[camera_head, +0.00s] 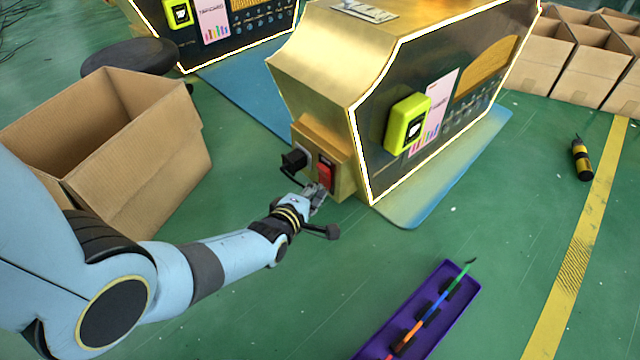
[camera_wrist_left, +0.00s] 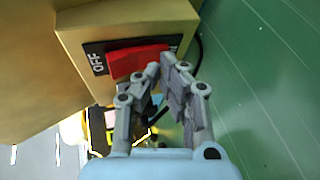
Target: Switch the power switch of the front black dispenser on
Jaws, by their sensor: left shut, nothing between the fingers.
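The front black dispenser (camera_head: 400,80) has gold sides and a glowing edge. On its gold side box sits a red power switch (camera_head: 325,174), beside a black plug. In the left wrist view the red switch (camera_wrist_left: 138,60) shows on a black plate, with OFF readable at its left end and the label at its right end partly covered. My left gripper (camera_head: 316,197) is shut and empty, just below the switch. In the wrist view its fingertips (camera_wrist_left: 165,72) are at the right end of the switch; I cannot tell whether they touch it.
An open cardboard box (camera_head: 165,150) stands left, near my left arm. A second dispenser (camera_head: 225,25) stands behind. A purple tray (camera_head: 445,310) with a colourful stick lies in front. More boxes (camera_head: 580,65) and a black-and-yellow bottle (camera_head: 581,160) are right. Green floor is clear between.

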